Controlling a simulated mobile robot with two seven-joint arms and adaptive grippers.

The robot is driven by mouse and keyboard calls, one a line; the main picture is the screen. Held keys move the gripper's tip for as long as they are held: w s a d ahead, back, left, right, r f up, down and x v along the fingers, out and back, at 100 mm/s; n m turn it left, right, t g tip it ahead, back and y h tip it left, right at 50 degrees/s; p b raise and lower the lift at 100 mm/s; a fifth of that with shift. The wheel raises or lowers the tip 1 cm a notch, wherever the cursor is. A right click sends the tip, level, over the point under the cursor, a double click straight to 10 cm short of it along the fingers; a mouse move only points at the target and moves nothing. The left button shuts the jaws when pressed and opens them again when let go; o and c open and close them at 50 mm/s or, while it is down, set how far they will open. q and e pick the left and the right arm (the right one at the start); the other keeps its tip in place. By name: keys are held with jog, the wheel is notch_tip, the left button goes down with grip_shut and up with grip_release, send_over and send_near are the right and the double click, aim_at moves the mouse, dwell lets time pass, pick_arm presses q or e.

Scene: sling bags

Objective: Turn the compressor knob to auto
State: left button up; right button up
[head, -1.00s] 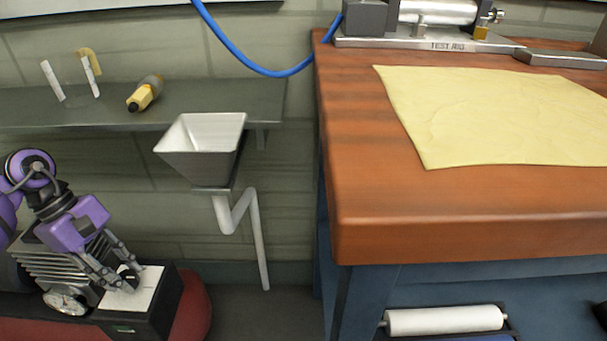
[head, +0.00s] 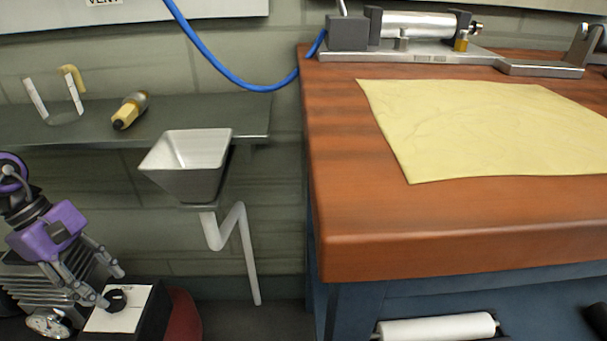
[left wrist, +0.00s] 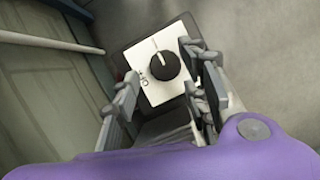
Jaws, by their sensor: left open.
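The compressor's black round knob (head: 117,299) sits on a white plate (head: 128,318) on a dark box at lower left. In the left wrist view the knob (left wrist: 165,66) has a white pointer line towards the top of the picture. Lettering that looks like OFF (left wrist: 143,82) stands at its lower left; no AUTO label is readable. My left gripper (head: 112,287) is open at the knob, empty. In the left wrist view its fingers (left wrist: 160,62) stand on either side of the knob with gaps, apart from it. My right gripper is not in view.
A finned grey compressor body (head: 38,290), a gauge (head: 48,322) and a red tank (head: 184,315) are close to the gripper. Above are a grey shelf (head: 200,112) and a funnel sink (head: 185,165). A wooden bench (head: 350,215) stands at right.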

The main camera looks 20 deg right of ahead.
pick_arm(q)
jog(key=v, duration=0.9)
jog(key=shift+r, duration=0.25)
